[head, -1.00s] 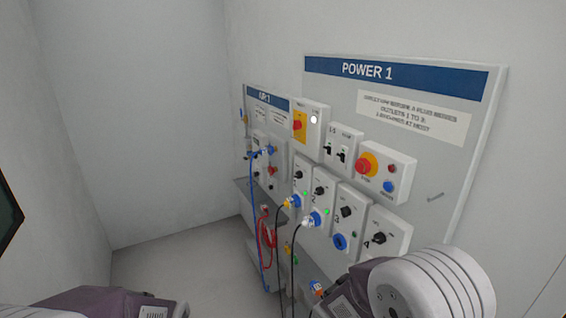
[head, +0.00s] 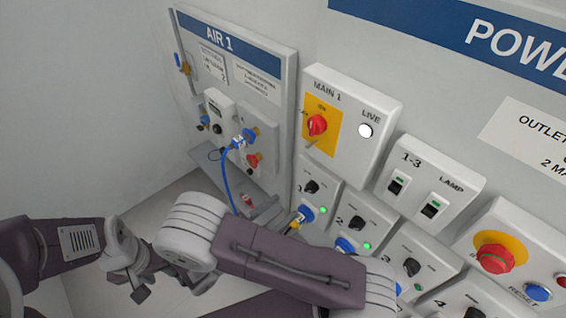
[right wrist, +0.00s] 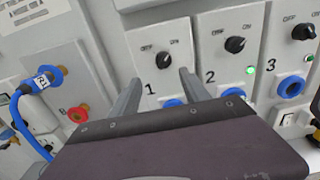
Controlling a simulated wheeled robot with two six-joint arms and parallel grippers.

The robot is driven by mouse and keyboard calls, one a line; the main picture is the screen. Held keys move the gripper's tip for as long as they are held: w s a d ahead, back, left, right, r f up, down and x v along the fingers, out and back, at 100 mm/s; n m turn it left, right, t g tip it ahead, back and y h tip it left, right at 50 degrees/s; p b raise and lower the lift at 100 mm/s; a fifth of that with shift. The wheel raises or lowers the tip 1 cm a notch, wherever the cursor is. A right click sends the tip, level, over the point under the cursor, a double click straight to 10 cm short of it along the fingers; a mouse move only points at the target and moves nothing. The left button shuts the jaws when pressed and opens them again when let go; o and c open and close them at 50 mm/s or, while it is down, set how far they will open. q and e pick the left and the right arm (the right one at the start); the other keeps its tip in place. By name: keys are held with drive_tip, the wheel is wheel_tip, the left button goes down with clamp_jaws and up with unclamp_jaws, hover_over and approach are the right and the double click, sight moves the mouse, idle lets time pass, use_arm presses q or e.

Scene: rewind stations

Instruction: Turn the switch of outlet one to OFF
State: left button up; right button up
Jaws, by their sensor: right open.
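Outlet one's black rotary switch (right wrist: 163,60) is in the right wrist view, on a white box marked 1 with OFF at left and ON at right. Its pointer seems turned toward ON. The switch also shows in the head view (head: 311,187), above a lit green lamp and a blue socket with a plug in it. My right gripper (right wrist: 160,77) is open, its fingertips on either side below the switch, apparently apart from it. It is hidden behind my arm in the head view. My left gripper (head: 140,287) is low at the left; its jaws are unclear.
Outlet two's switch (right wrist: 235,44) is close on the right, with a lit green lamp. The AIR 1 panel (head: 283,95) with a blue hose (head: 228,180) stands at left. The MAIN 1 box (head: 375,100) is above; a red emergency stop (head: 493,258) is at right.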

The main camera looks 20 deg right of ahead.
sight(307, 191)
drive_tip(key=p+x, duration=0.1)
drive_tip(key=x, duration=0.3)
drive_tip(key=p+x, duration=0.2)
drive_tip(key=x, duration=0.2)
drive_tip(key=shift+s+d+r, duration=0.1)
drive_tip(key=shift+d+r, duration=0.1)
drive_tip(key=shift+d, duration=0.35)
drive_tip(key=shift+s, duration=0.25)
use_arm(q)
drive_tip(key=r, duration=0.1)
drive_tip(key=s+r, duration=0.1)
drive_tip(key=r, duration=0.1)
drive_tip(key=shift+r, duration=0.3)
use_arm(e)
drive_tip(key=shift+w, duration=0.15)
clamp_jaws()
